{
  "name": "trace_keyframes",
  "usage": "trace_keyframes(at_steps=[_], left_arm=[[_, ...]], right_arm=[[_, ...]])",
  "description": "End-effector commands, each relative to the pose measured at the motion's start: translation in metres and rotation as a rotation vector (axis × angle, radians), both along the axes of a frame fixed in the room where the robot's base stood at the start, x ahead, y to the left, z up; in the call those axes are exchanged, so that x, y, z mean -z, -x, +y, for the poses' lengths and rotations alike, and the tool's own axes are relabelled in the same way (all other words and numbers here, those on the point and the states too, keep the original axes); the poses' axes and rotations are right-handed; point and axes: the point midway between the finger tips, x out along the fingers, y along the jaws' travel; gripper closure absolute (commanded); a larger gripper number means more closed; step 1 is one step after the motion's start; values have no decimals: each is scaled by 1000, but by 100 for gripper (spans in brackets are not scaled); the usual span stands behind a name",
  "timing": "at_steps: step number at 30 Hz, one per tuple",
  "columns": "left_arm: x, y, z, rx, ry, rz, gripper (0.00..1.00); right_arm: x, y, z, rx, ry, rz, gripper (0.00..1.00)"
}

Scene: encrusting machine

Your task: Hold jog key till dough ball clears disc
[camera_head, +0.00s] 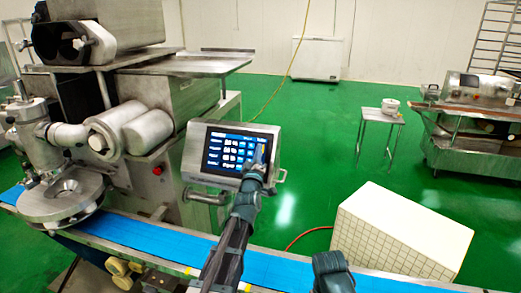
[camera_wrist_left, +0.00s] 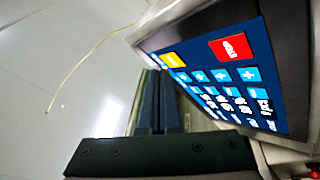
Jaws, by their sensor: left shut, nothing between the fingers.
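The control panel (camera_head: 232,150) stands on the machine with its touch screen lit. My left gripper (camera_head: 262,153) is shut and empty, its fingertips in front of the right part of the screen. In the left wrist view the closed fingers (camera_wrist_left: 158,100) point at the screen's edge, near a yellow key (camera_wrist_left: 173,60). A red key (camera_wrist_left: 232,47) and several blue keys (camera_wrist_left: 222,75) show beside them. I cannot tell whether the fingertips touch the screen or which key is the jog key. The round metal disc (camera_head: 62,206) sits above the blue belt at left. I see no dough ball.
The blue conveyor belt (camera_head: 165,240) runs along the front of the encrusting machine (camera_head: 150,130). A white tiled box (camera_head: 400,235) stands at right on the green floor. A small table (camera_head: 378,121) and another machine (camera_head: 475,130) stand farther back.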

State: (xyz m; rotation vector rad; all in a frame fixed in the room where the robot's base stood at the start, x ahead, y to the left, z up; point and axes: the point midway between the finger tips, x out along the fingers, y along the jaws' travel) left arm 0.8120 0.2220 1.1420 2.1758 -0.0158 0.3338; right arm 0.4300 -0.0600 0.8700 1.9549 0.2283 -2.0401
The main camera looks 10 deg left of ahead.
Motion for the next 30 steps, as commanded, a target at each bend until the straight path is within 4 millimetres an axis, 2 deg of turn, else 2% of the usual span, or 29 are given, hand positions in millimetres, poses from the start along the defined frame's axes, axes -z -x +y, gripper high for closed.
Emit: trace_keyframes(at_steps=[8,30], left_arm=[[4,-7,0,0,0,0,100],[6,-10,0,0,0,0,100]], right_arm=[[4,0,0,0,0,0,50],[6,0,0,0,0,0,50]])
